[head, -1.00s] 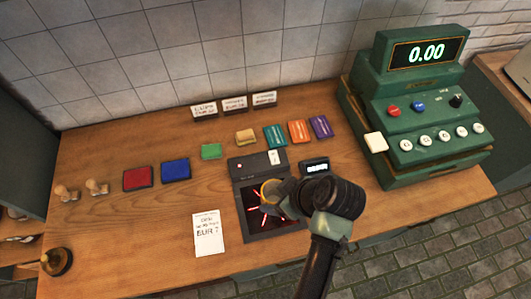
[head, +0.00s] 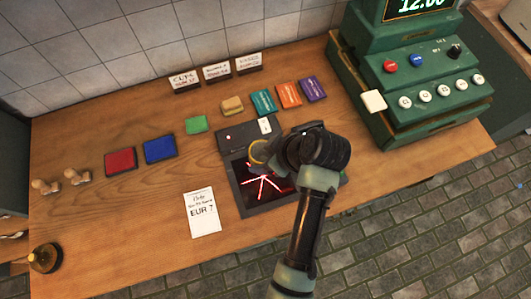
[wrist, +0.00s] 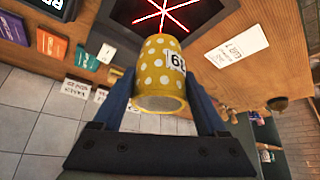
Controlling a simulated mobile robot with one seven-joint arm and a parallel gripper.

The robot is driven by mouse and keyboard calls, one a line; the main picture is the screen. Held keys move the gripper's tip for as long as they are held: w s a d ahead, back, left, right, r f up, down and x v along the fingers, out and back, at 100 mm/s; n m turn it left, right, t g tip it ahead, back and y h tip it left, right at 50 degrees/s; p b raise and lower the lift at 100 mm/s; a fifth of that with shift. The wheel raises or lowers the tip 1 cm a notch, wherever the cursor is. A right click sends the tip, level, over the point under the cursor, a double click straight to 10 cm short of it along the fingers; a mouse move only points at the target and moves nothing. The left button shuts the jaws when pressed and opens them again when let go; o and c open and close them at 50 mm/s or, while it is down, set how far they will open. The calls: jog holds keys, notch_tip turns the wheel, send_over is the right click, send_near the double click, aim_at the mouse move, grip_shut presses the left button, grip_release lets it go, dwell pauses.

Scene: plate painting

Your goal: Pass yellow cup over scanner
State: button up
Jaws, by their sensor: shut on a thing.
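The yellow cup (head: 259,152) has white dots and a white tag with dark figures, seen clearly in the wrist view (wrist: 158,58). My gripper (head: 275,153) is shut on the cup, one finger on each side of it in the wrist view (wrist: 163,92). The scanner (head: 246,204) is a dark plate set on the counter, with red crossing light lines on its face. In the head view the cup overlaps the scanner's upper part; the wrist view shows the red lines beyond the cup. My arm hides the scanner's right side.
A green cash register (head: 390,83) stands at the right, its display reading about 12.00. A paper note (head: 202,213) lies left of the scanner. Coloured pads, stamps, small cards and a bell (head: 45,257) are spread over the wooden counter (head: 110,210).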

jog(key=shift+r, duration=0.15)
jog(key=shift+r, duration=0.15)
notch_tip(320, 180, up, 5)
jog(key=p, duration=0.4)
jog(key=shift+p, duration=0.35)
jog(key=shift+f, duration=0.2)
dwell(0.9)
